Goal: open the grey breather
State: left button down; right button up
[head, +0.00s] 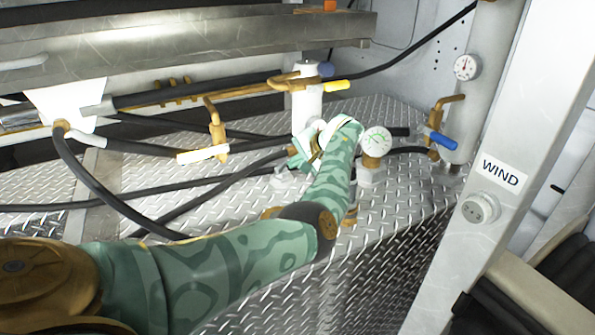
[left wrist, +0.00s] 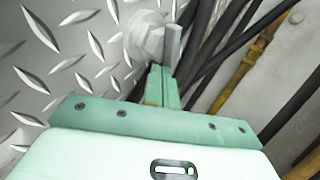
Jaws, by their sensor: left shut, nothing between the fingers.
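A pale grey rounded fitting with a flat upright fin, which looks like the grey breather (left wrist: 148,38), stands on the diamond plate just beyond my fingertips in the left wrist view. In the head view, a small grey fitting (head: 283,178) on the deck beside my gripper appears to be the same one. My left gripper (head: 296,158) reaches in over the deck. Its green fingers (left wrist: 163,84) are shut and empty, close to the fitting's base side. I cannot tell whether they touch it. My wrist hides part of the area. My right gripper is not in view.
A white cylinder (head: 306,105) with a yellow-handled valve stands behind my gripper. A gauge (head: 376,141) is close on its right. Black hoses (head: 190,188) cross the deck at left. A blue-handled valve (head: 441,139) and the WIND post (head: 500,172) stand at right.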

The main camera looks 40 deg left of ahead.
pick_arm(q)
jog(key=shift+w+a, duration=0.3)
jog(key=shift+a, duration=0.1)
jog(key=shift+w+a+b, duration=0.25)
jog(key=shift+a+b, duration=0.15)
jog(key=shift+w+a, duration=0.1)
jog(key=shift+a, duration=0.3)
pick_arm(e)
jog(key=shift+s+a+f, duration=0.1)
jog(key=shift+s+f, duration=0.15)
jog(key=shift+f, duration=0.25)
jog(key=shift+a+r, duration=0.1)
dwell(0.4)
pick_arm(q)
jog(key=shift+s+p, duration=0.3)
jog(key=shift+p, duration=0.35)
jog(key=shift+s, duration=0.1)
jog(key=shift+s+p, duration=0.35)
jog(key=shift+p, duration=0.25)
jog(key=shift+f, duration=0.2)
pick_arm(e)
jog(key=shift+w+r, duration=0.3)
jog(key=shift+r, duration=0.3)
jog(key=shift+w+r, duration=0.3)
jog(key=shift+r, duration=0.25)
